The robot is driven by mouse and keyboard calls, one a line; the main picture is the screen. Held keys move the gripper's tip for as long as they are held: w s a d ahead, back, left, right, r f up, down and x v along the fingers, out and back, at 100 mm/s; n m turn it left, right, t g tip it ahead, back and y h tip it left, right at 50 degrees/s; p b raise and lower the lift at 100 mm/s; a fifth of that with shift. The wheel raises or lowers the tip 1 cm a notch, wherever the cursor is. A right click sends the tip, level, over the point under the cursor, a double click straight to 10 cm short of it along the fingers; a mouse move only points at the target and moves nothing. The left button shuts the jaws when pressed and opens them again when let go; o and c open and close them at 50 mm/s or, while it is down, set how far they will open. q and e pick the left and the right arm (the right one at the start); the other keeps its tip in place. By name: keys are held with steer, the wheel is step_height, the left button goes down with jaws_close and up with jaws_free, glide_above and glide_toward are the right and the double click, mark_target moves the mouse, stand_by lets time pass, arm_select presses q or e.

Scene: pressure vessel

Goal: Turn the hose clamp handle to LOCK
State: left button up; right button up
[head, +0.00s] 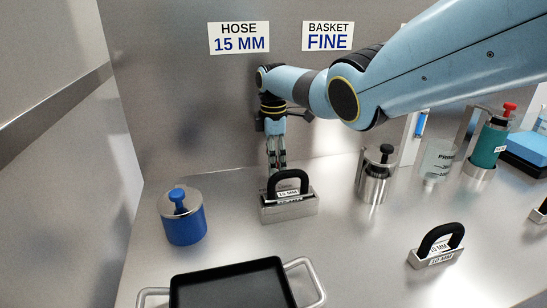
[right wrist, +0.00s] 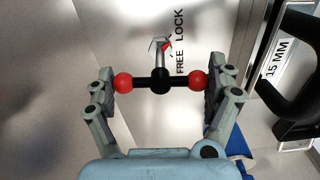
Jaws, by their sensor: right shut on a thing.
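The hose clamp handle (right wrist: 160,84) is a black bar with a red ball at each end, seen in the right wrist view. My right gripper (right wrist: 161,82) is shut on it, with one finger pad against each ball. A silver stem with a red-and-white tip (right wrist: 162,46) extends above the hub, beside the words FREE and LOCK on the metal surface. I cannot tell exactly which word the tip marks. In the head view my right gripper (head: 276,155) points down behind the 15 MM block, which hides the handle. My left gripper is not in view.
The 15 MM block (head: 290,210) with a black grip stands close in front of my right gripper. A blue canister (head: 184,224) is to the left, a steel cylinder (head: 374,182) to the right. A black tray (head: 230,285) lies in front. Wall signs read HOSE 15 MM and BASKET FINE.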

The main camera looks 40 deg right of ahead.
steer(key=shift+n, duration=0.5)
steer(key=o, duration=0.8)
step_height(320, 180, up, 12)
stand_by(0.7)
